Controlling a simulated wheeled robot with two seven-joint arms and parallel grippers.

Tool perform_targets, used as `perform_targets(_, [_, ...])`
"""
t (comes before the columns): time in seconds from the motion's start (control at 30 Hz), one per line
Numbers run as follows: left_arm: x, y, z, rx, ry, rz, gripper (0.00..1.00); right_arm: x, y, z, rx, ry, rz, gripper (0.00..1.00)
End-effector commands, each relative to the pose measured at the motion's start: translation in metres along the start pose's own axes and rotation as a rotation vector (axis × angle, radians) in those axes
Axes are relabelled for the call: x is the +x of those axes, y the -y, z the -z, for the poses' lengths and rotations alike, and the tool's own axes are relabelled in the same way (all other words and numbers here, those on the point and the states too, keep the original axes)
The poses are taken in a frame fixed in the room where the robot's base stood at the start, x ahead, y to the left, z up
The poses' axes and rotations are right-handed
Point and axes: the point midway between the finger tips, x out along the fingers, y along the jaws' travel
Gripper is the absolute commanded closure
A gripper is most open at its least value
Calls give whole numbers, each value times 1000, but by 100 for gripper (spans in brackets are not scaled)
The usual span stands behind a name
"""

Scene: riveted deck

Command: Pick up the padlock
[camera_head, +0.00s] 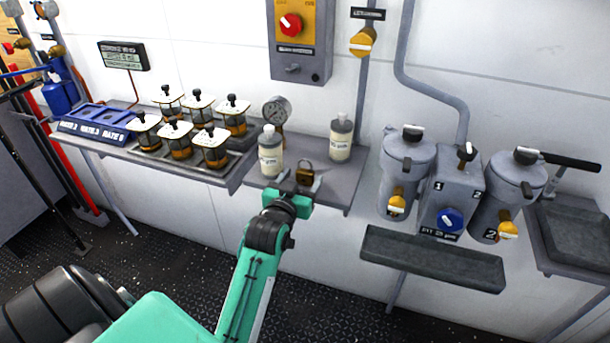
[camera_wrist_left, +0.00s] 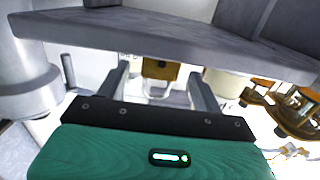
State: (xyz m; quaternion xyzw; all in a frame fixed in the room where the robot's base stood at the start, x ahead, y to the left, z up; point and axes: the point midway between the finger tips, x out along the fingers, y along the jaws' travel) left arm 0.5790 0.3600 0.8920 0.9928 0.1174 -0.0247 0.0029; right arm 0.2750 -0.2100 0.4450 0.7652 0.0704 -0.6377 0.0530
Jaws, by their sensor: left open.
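The padlock (camera_head: 305,174), with a brass body and a metal shackle, is on the front part of the grey shelf (camera_head: 339,191), between two bottles. My left gripper (camera_head: 299,184) is at the shelf's front edge, just in front of the padlock. In the left wrist view, which looks upside down, the padlock (camera_wrist_left: 160,69) shows between the two spread fingers (camera_wrist_left: 159,77), near their tips. The fingers are open, and I see no clear contact with the padlock. My right gripper is not in view.
A white bottle (camera_head: 270,153) stands left of the padlock, another bottle (camera_head: 341,138) behind right. A gauge (camera_head: 276,110) is behind. Several amber jars (camera_head: 211,147) stand in a tray at left. Grey canisters (camera_head: 407,165) and a trough (camera_head: 432,260) are at right.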

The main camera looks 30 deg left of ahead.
Motion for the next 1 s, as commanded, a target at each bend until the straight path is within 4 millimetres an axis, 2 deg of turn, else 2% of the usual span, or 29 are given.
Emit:
perform_targets(0.13, [13,0,0,0,0,0,33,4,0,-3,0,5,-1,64])
perform_targets(0.37, [14,0,0,0,1,0,33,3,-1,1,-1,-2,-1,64])
perform_targets(0.4, [14,0,0,0,1,0,35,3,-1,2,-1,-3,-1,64])
perform_targets(0.6, [14,0,0,0,1,0,74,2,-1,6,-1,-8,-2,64])
perform_targets(0.67, [14,0,0,0,1,0,83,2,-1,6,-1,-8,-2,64])
perform_targets(1.0, [14,0,4,0,-1,0,83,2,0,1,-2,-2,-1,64])
